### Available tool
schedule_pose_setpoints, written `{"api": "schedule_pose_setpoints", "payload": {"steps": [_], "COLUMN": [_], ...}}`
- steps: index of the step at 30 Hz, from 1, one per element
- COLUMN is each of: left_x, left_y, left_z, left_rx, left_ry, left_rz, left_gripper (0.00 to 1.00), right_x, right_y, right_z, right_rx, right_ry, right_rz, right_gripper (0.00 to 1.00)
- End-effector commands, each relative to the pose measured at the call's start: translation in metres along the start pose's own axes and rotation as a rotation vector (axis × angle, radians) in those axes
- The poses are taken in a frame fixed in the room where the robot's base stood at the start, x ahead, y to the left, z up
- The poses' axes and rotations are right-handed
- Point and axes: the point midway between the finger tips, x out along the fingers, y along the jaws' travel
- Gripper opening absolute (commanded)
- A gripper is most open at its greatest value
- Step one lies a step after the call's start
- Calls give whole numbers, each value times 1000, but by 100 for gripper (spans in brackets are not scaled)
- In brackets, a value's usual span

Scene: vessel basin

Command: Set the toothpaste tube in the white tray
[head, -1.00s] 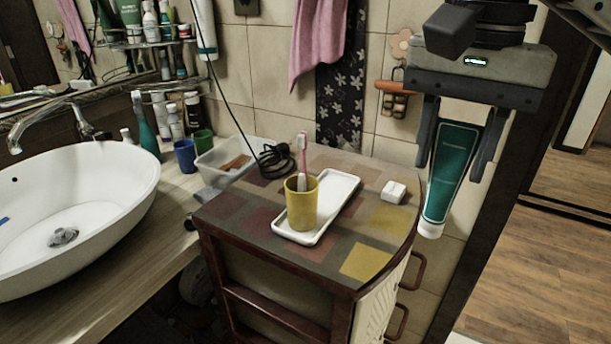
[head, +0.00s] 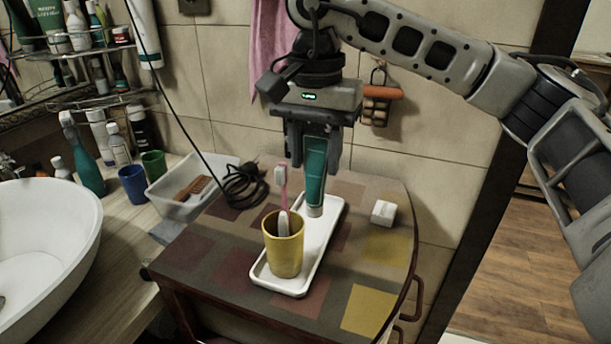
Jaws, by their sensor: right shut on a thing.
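My right gripper (head: 314,160) is shut on the green toothpaste tube (head: 315,178), which hangs upright with its white cap down. The tube is over the back part of the white tray (head: 267,280). The cap looks at or just above the tray's surface; I cannot tell if it touches. The tray lies on the checkered cabinet top. A yellow cup (head: 284,248) with a pink and white toothbrush (head: 281,185) stands in the tray's front part, in front and to the left of the tube. My left gripper is not in view.
A small white block (head: 383,213) sits on the cabinet top (head: 345,265) right of the tray. A coiled black cable (head: 243,185) and a clear bin (head: 165,190) with a brush lie to the left. The sink (head: 45,245) is at far left.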

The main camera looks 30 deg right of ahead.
Motion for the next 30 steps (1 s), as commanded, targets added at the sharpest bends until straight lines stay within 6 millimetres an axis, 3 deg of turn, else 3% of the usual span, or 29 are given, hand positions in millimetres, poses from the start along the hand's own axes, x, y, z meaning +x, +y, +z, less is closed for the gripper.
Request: {"api": "schedule_pose_setpoints", "payload": {"steps": [9,15,28,29,30], "left_x": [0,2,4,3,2], "left_y": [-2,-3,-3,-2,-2], "left_z": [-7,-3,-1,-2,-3], "left_rx": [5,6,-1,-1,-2], "left_ry": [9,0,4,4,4], "left_rz": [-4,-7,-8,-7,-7], "left_gripper": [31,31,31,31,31], "right_x": [25,52,60,59,58], "right_y": [-19,-17,-18,-18,-18], "right_z": [-10,-10,-10,-10,-10], "right_rx": [0,2,2,2,2], "right_ry": [0,0,1,1,1], "right_rz": [2,0,-2,-2,-2], "right_gripper": [6,6,6,45,56]}}
